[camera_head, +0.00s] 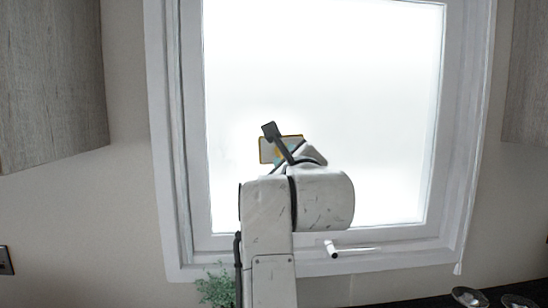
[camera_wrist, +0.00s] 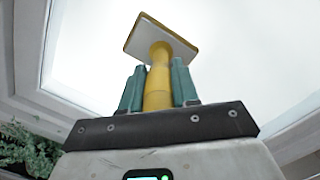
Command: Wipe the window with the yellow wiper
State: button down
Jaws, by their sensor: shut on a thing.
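The yellow wiper (camera_wrist: 157,85) is upright in the wrist view, with its handle between the two green fingers of my gripper (camera_wrist: 158,88). My gripper is shut on the handle. The wiper's flat rectangular head (camera_wrist: 160,38) has a pale face and yellow edge, and shows against the bright window pane (camera_wrist: 90,50). In the head view the wiper (camera_head: 267,150) is partly hidden behind my arm, in front of the lower left part of the window (camera_head: 330,90). I cannot tell whether the head touches the glass.
A white window frame (camera_head: 186,120) surrounds the pane, with a white handle (camera_head: 333,249) on its lower part. Wooden cabinets (camera_head: 50,80) hang on both sides. A green plant (camera_head: 216,288) stands below the window at left. Round metal items (camera_head: 470,297) lie on the dark counter at lower right.

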jog(key=d+p, duration=0.7)
jog(key=d, duration=2.9)
jog(key=shift+s+d+p, duration=0.2)
jog(key=shift+s+p, duration=0.35)
jog(key=shift+s, duration=2.15)
